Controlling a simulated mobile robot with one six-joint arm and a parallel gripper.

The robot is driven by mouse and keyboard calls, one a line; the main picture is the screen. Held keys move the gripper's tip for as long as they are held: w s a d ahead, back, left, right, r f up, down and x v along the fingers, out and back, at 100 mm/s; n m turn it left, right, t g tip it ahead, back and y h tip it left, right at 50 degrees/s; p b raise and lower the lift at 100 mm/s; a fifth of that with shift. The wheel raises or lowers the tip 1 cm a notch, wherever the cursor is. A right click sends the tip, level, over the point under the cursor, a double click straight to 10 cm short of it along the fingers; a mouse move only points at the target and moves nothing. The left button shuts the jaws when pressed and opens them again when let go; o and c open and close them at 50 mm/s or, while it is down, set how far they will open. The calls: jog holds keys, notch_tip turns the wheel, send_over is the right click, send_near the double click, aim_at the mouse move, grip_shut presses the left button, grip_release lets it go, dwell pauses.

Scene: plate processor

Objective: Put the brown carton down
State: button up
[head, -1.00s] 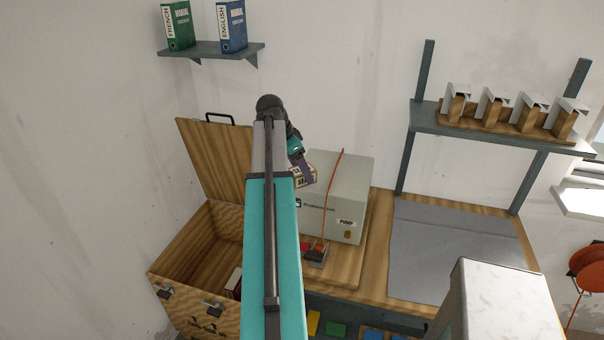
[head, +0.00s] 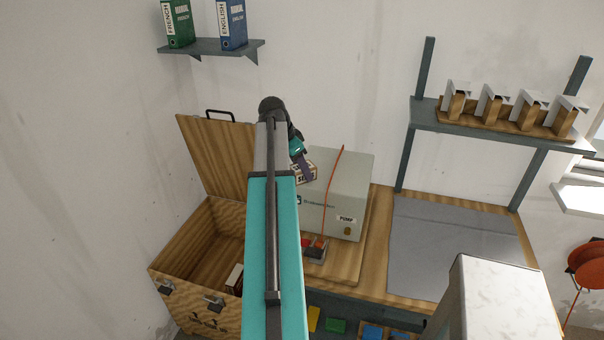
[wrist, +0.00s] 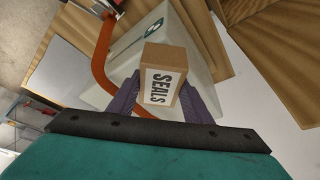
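The brown carton (wrist: 167,63) with a white SEALS label is between the two purple fingers of my gripper (wrist: 160,103) in the wrist view. The fingers press on both its sides. In the head view the carton (head: 304,173) shows partly, held up in front of the grey pump unit (head: 342,200). My gripper (head: 302,168) is small there and partly hidden by my arm. What lies directly beneath the carton cannot be told.
An open wooden crate (head: 183,277) stands at the left, with a small box (head: 234,278) inside. A grey mat (head: 450,240) lies bare on the bench at the right. An orange hose (head: 331,190) runs over the pump unit. A shelf (head: 480,138) hangs above the mat.

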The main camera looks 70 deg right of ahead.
jog(key=c, duration=0.6)
jog(key=shift+r, duration=0.2)
jog(key=shift+r+b, duration=1.05)
jog(key=shift+r, duration=0.45)
jog(key=a+b, duration=0.1)
jog(key=a, duration=0.4)
jog(key=a+r+b, duration=0.1)
jog(key=a+b, duration=0.1)
jog(key=a, duration=0.3)
jog(key=s+a+b, duration=0.1)
jog(key=a, duration=0.5)
jog(key=shift+r+b, duration=0.3)
